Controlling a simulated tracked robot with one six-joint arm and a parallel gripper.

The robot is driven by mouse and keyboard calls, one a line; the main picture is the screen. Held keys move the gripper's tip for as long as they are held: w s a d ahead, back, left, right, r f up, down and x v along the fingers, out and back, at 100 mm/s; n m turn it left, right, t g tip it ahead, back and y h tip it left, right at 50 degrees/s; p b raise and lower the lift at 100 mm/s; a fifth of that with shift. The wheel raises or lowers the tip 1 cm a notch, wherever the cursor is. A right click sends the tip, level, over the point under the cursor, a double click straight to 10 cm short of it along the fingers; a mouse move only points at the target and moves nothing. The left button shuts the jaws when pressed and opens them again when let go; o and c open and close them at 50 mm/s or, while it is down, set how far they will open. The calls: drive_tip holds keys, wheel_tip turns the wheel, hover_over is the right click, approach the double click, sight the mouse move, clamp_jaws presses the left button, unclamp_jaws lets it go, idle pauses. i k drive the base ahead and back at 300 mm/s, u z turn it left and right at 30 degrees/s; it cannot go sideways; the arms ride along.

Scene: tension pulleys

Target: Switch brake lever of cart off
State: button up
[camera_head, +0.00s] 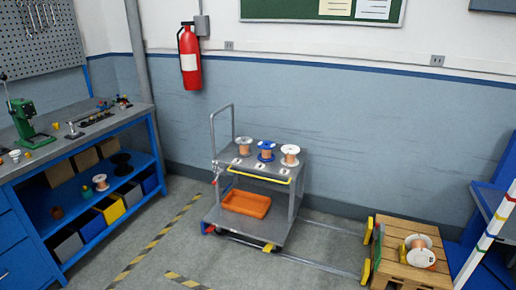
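The grey cart (234,215) stands upright on the floor in the middle of the camera_head view, near the blue and white wall. It has a tall push handle (233,120) at its left and a yellow bar (259,176) across the front of its top shelf. A small red part (215,170) sits on the left post, and another red part (207,228) is at the lower left corner. I cannot tell which part is the brake lever or how it is set. My gripper is not in view.
Several wire spools (265,151) stand on the cart's top, and an orange tray (246,203) lies on its lower shelf. A workbench (75,144) is at the left. A wooden pallet (400,272) with a spool is at the lower right. Floor left of the cart is clear.

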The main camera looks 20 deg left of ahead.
sight(214, 183)
drive_tip(key=k, duration=1.05)
drive_tip(key=u, duration=0.2)
drive_tip(key=i, duration=0.45)
drive_tip(key=u, duration=0.65)
drive_tip(key=i, duration=0.75)
drive_tip(key=u, duration=0.5)
drive_tip(key=i, duration=0.95)
drive_tip(key=z, duration=0.35)
drive_tip(key=i, duration=1.25)
drive_tip(key=z, duration=0.5)
